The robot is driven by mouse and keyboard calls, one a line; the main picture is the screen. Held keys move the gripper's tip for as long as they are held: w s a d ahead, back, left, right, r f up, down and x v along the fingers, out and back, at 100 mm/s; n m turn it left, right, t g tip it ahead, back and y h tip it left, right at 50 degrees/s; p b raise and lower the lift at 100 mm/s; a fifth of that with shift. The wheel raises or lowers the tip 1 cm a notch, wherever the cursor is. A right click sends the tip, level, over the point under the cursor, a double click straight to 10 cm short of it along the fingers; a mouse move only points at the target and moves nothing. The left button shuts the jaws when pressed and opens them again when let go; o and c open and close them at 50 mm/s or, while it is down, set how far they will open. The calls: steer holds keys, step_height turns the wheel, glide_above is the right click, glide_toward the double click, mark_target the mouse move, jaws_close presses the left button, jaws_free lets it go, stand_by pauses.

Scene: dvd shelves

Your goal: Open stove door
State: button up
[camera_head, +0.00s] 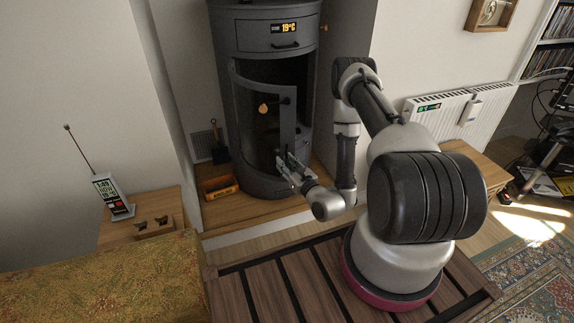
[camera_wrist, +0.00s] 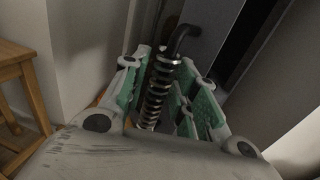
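The dark grey stove (camera_head: 222,60) stands at the back in the head view. Its curved glass door (camera_head: 287,128) stands partly open, its right edge swung outward, with dark interior showing above and behind it. My gripper (camera_head: 287,165) is at the lower right edge of the door. In the wrist view, a coiled metal handle (camera_wrist: 157,92) on a dark bent rod lies between the green-padded fingers of my gripper (camera_wrist: 168,95). The handle is close to the left finger, with a gap towards the right finger. I cannot tell whether it touches a pad.
A wooden box (camera_head: 218,187) and a dark shovel (camera_head: 219,153) are left of the stove. A side table (camera_head: 165,208) holds a weather station (camera_head: 113,196). A slatted bench (camera_head: 290,290) is in front, and a radiator (camera_head: 440,110) is at right.

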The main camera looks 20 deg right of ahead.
mark_target(286, 141)
steer(key=shift+o, duration=0.2)
step_height(286, 141, up, 10)
stand_by(0.5)
